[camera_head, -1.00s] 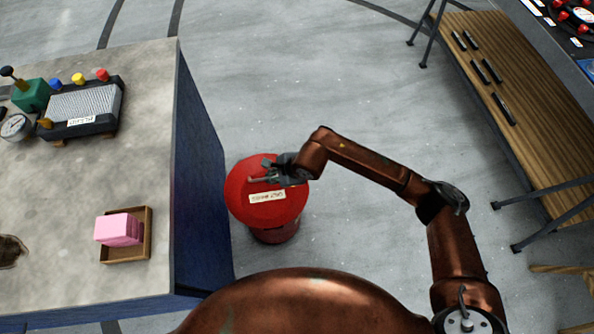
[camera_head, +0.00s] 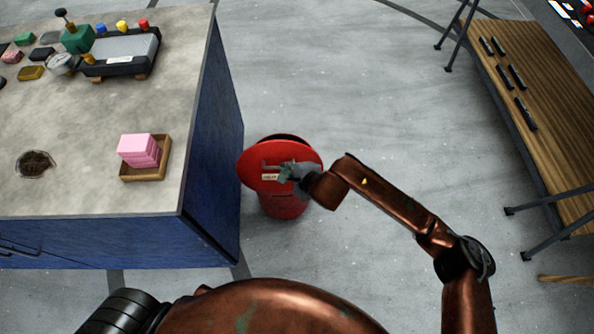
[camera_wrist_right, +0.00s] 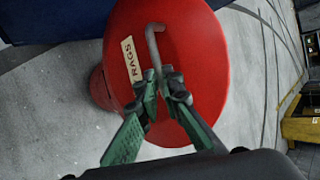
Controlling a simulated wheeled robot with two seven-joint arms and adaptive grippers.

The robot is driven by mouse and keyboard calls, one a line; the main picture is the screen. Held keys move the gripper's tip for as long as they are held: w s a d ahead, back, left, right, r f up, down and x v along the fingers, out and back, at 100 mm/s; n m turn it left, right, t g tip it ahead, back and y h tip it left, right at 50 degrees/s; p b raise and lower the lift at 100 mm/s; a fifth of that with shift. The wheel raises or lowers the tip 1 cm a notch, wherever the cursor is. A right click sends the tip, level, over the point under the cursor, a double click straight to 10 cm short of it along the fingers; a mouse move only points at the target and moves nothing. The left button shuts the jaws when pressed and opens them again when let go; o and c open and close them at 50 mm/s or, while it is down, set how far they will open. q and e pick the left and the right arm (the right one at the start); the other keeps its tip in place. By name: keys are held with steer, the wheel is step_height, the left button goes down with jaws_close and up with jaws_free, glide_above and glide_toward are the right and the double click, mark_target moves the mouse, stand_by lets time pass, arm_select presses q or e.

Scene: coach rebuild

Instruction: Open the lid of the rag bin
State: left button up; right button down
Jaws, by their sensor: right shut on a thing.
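The red rag bin (camera_head: 283,207) stands on the floor beside the blue cabinet. Its round red lid (camera_head: 251,180) is tilted, with a dark gap showing along its far edge. In the right wrist view the lid (camera_wrist_right: 205,60) fills the middle, with a label reading RAGS and a bent grey bar handle (camera_wrist_right: 152,40). My right gripper (camera_head: 284,172) is at the lid's handle; in the wrist view its green fingers (camera_wrist_right: 160,82) are shut on the handle's lower end. The bin's inside is hidden. My left gripper is not in view.
The blue cabinet (camera_head: 212,150) stands close on the bin's left. Its grey top holds a wooden tray (camera_head: 150,174) with pink blocks and a device with coloured knobs (camera_head: 122,52). A wooden bench (camera_head: 545,110) is at the right. The floor between is clear.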

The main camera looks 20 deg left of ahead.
steer(key=shift+s+d+f+g, duration=0.15)
steer(key=shift+s+f, duration=0.3)
steer(key=shift+f, duration=0.4)
steer(key=shift+s+d+f+g, duration=0.15)
steer(key=shift+s+f, duration=0.3)
steer(key=shift+f, duration=0.35)
steer(key=c, duration=2.4)
jaws_free()
steer(key=shift+o, duration=1.4)
steer(key=shift+w+a+f+h, duration=0.1)
steer(key=shift+w+a+h, duration=0.05)
steer(key=shift+w+h, duration=0.15)
steer(key=shift+o, duration=0.4)
steer(key=shift+w+r, duration=0.1)
steer(key=shift+r, duration=0.15)
steer(key=shift+w+d+r, duration=0.1)
steer(key=shift+d+r, duration=0.05)
steer(key=shift+d, duration=0.05)
steer(key=v, duration=1.2)
